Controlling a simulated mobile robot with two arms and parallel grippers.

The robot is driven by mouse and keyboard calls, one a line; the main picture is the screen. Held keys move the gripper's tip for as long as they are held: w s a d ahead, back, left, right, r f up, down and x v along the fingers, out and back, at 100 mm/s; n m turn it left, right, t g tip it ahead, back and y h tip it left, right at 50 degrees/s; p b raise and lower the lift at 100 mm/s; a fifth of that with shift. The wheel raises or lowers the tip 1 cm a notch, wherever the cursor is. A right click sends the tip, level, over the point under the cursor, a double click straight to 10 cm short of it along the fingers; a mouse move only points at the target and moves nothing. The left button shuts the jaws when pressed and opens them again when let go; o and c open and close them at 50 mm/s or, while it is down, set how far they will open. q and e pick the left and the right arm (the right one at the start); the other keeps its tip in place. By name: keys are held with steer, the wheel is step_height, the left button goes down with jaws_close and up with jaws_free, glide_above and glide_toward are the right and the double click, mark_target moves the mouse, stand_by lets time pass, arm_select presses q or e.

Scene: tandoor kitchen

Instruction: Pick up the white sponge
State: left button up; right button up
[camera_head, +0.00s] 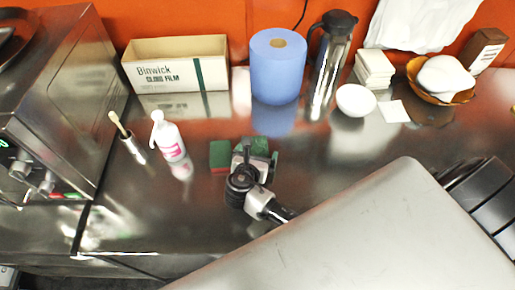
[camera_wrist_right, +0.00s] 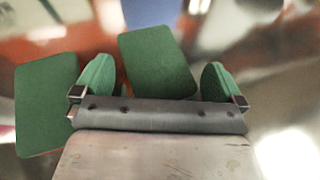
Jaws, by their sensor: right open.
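Two green-topped sponges lie close together on the steel counter. The left sponge (camera_head: 220,154) has a reddish edge in the right wrist view (camera_wrist_right: 42,105). The other sponge (camera_head: 259,145) is partly hidden by my right gripper in the head view. In the right wrist view this second sponge (camera_wrist_right: 157,62) shows a green face, between and beyond the fingertips; I cannot see a white side. My right gripper (camera_head: 255,160) is open over this sponge, its fingers (camera_wrist_right: 157,80) apart on either side. I cannot tell whether they touch it. My left gripper is out of view.
A white-and-pink bottle (camera_head: 168,140) and a steel holder with a brush (camera_head: 131,145) stand to the left. A film box (camera_head: 160,75), blue paper roll (camera_head: 278,70), steel flask (camera_head: 328,75) and white bowl (camera_head: 356,101) stand behind. Counter in front of the bottle is clear.

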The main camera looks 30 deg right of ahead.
steer(key=shift+w+d+f, duration=0.25)
steer(key=shift+w+d, duration=0.15)
steer(key=c, duration=0.9)
